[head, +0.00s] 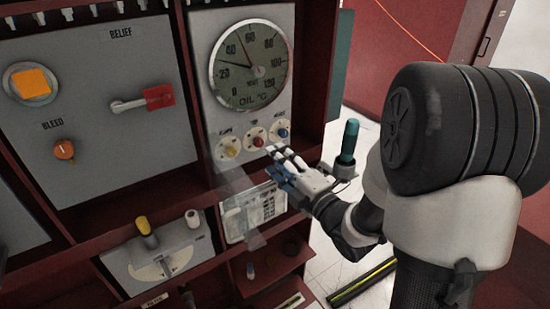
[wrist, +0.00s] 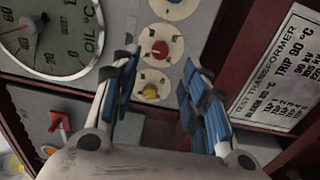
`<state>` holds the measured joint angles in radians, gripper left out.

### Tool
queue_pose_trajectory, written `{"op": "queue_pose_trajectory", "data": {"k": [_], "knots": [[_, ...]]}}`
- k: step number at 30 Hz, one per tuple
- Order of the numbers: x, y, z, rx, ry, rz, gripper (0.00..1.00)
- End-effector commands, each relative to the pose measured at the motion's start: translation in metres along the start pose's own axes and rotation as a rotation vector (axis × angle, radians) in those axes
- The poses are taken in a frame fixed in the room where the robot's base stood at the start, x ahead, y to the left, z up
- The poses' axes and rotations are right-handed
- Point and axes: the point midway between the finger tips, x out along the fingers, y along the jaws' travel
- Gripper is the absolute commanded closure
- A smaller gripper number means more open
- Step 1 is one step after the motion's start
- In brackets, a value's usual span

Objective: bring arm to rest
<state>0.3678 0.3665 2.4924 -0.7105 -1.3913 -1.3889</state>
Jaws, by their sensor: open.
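My gripper (head: 282,168) is in front of the lower part of the gauge panel in the head view, with nothing between its fingers. In the wrist view my gripper (wrist: 158,100) shows two blue-padded fingers spread apart. Between and beyond them are the small round knobs: yellow (wrist: 151,91), red (wrist: 160,48) and blue (wrist: 175,3). In the head view the yellow (head: 228,146), red (head: 258,141) and blue (head: 283,133) knobs sit in a row under the oil temperature gauge (head: 250,68). I cannot tell whether a fingertip touches the panel.
Below are a yellow-handled lever (head: 144,228) and a nameplate (head: 252,212). Dark red frame edges surround the panels. Open floor (head: 330,262) shows below my arm.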

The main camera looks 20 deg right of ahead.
Motion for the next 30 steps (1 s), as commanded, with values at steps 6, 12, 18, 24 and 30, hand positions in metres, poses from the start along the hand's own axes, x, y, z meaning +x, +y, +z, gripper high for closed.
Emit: {"op": "queue_pose_trajectory", "data": {"k": [6, 12, 18, 24, 30], "knots": [[0.0, 0.0, 0.0, 0.0, 0.0, 0.0, 0.59], [0.001, 0.001, 0.001, 0.014, -0.013, -0.023, 0.59], [-0.003, 0.007, 0.012, 0.164, -0.154, -0.189, 0.59], [-0.041, 0.015, 0.02, 0.473, -0.421, -0.361, 0.59], [-0.109, 0.017, -0.001, 0.853, -0.701, -0.474, 0.59]]}}
